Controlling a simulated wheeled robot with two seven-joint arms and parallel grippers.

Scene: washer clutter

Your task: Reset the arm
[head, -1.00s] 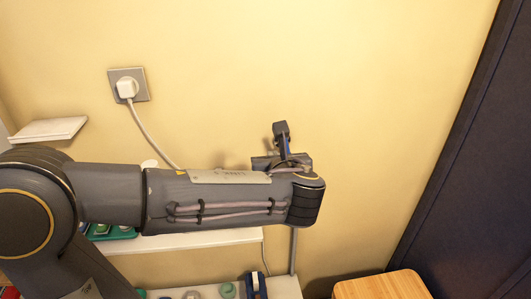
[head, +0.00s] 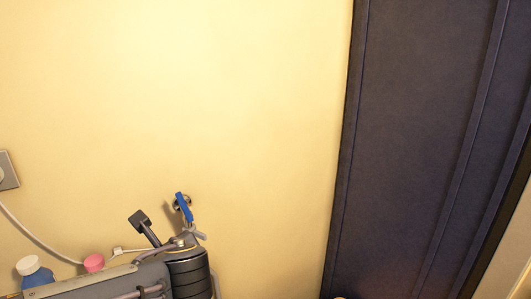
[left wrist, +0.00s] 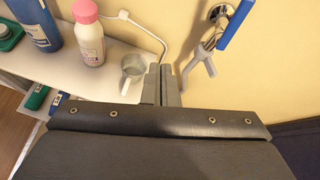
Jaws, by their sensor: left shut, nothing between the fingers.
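My left arm lies along the bottom left of the head view. My right gripper is in neither view.
A tap with a blue lever (head: 184,207) is on the wall just right of the gripper. A pink-capped bottle (left wrist: 89,35), a blue bottle (left wrist: 35,25) and a grey cup (left wrist: 133,66) stand on the shelf (left wrist: 65,88). A dark panel (head: 420,140) fills the right.

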